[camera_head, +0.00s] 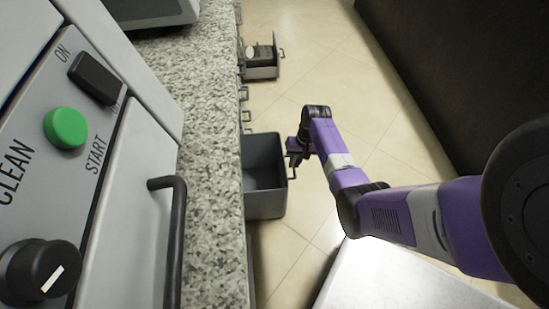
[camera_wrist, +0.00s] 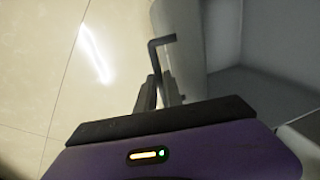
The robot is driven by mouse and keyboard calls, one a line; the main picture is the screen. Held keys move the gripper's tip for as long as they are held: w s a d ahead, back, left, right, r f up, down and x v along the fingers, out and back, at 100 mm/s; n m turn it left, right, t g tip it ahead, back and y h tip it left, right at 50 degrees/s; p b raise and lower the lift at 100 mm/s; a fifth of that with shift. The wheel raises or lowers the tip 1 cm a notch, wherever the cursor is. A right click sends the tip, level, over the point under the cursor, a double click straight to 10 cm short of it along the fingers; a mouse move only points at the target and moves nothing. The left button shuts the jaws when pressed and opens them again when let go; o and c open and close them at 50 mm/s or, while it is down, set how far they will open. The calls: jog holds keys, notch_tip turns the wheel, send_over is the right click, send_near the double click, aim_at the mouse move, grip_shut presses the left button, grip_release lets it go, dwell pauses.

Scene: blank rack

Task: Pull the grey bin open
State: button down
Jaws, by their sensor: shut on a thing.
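The grey bin (camera_head: 264,204) is pulled out from under the speckled counter in the head view, and its empty inside shows from above. My gripper (camera_head: 292,158) is at the bin's outer right side, shut on the bin's handle (camera_head: 294,172). In the wrist view the dark bent handle (camera_wrist: 163,42) rises by the fingers of my gripper (camera_wrist: 158,92). The bin's pale front wall (camera_wrist: 221,40) and darker inside are to the right there. The exact grip of the fingers on the handle is partly hidden.
Small handles line the counter's edge. A white surface (camera_head: 385,280) lies below my arm. The tiled floor (camera_head: 345,85) is clear between counter and dark wall (camera_head: 470,60).

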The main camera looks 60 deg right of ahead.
jog(key=s+d, duration=0.1)
jog(key=s, duration=0.1)
jog(key=s+d+p, duration=0.1)
jog(key=s+d, duration=0.1)
jog(key=shift+s+d, duration=0.2)
jog(key=shift+s, duration=0.1)
jog(key=c, duration=1.5)
grip_release()
jog(key=r+p, duration=0.1)
jog(key=r, duration=0.1)
jog(key=r+p, duration=0.1)
jog(key=r, duration=0.2)
jog(key=s+d+r+p, duration=0.1)
jog(key=r+p, duration=0.1)
jog(key=shift+s+r, duration=0.1)
jog(key=shift+r, duration=0.2)
